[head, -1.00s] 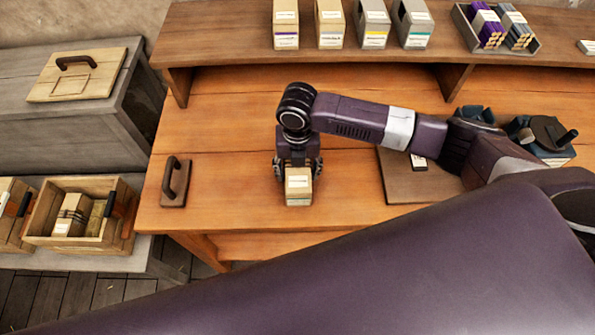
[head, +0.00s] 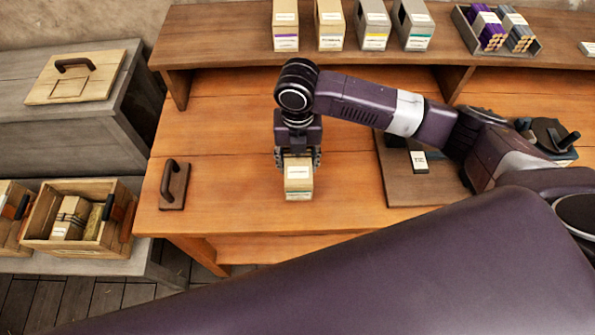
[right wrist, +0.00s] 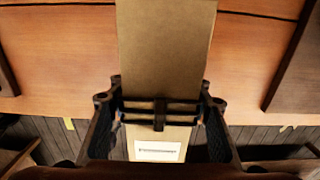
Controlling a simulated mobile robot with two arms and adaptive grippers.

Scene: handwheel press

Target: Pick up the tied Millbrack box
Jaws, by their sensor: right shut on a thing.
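My right gripper (head: 297,156) is shut on a tan carton box (head: 298,181) near the front edge of the wooden workbench. The box is upright, with a white label on its top and a small label on its front. In the right wrist view the box (right wrist: 166,50) sits between both fingers (right wrist: 160,125), with dark bands crossing it there and a white label below. I cannot read the name on it. It looks slightly raised, but its underside is hidden. My left gripper is not in view.
A board with a black handle (head: 173,184) lies left of the box. A brown board (head: 404,190) lies to the right. Several boxes (head: 330,25) stand on the back shelf. A wooden crate (head: 92,243) at the lower left holds a dark-banded box (head: 70,217).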

